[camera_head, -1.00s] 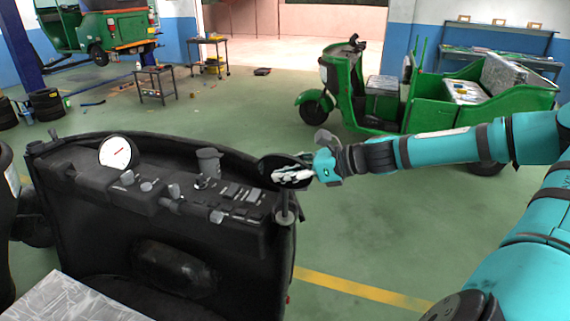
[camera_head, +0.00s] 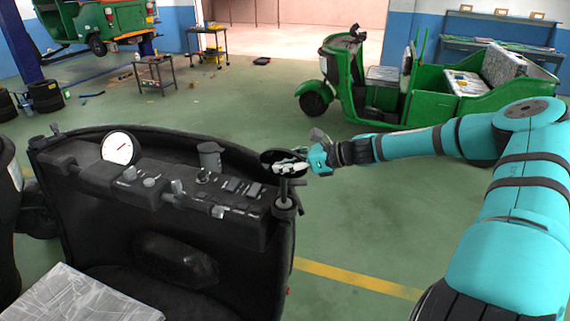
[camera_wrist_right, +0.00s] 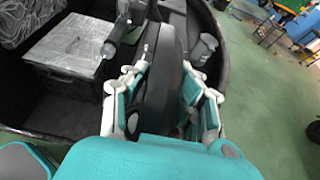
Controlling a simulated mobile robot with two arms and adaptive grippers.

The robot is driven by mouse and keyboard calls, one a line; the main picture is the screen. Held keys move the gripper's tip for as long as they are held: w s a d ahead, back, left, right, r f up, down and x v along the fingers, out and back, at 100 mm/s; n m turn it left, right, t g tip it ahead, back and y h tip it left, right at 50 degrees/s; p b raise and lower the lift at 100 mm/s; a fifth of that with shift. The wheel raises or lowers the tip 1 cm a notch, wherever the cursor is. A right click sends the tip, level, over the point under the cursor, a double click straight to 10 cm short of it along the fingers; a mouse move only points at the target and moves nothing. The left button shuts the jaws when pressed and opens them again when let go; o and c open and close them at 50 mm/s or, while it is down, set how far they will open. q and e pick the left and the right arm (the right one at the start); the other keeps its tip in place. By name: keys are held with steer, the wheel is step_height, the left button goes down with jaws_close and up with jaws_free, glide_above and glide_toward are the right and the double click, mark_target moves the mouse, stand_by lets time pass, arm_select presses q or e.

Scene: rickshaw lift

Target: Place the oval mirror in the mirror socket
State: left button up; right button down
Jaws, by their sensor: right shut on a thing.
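The oval mirror (camera_head: 268,156) is a black oval at the right end of the dashboard. My right gripper (camera_head: 297,166) is shut on it, reaching in from the right. In the right wrist view the mirror (camera_wrist_right: 162,85) stands edge-on between the two fingers (camera_wrist_right: 160,98). A grey round fitting (camera_head: 285,207), which looks like the mirror socket, sits at the dashboard's right corner, just below the mirror. A thin upright stem shows between the two; I cannot tell whether it is seated. My left gripper is not in view.
The black rickshaw dashboard (camera_head: 150,205) carries a white round gauge (camera_head: 117,148), a grey cup-like part (camera_head: 209,158) and several switches. A silver patterned surface (camera_head: 75,297) lies at the lower left. A green rickshaw (camera_head: 385,90) stands behind. The floor to the right is clear.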

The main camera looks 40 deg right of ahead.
steer(key=shift+d+f, duration=0.1)
steer(key=shift+f, duration=0.2)
steer(key=c, duration=1)
jaws_free()
steer(key=shift+f, duration=0.1)
steer(key=shift+c, duration=0.2)
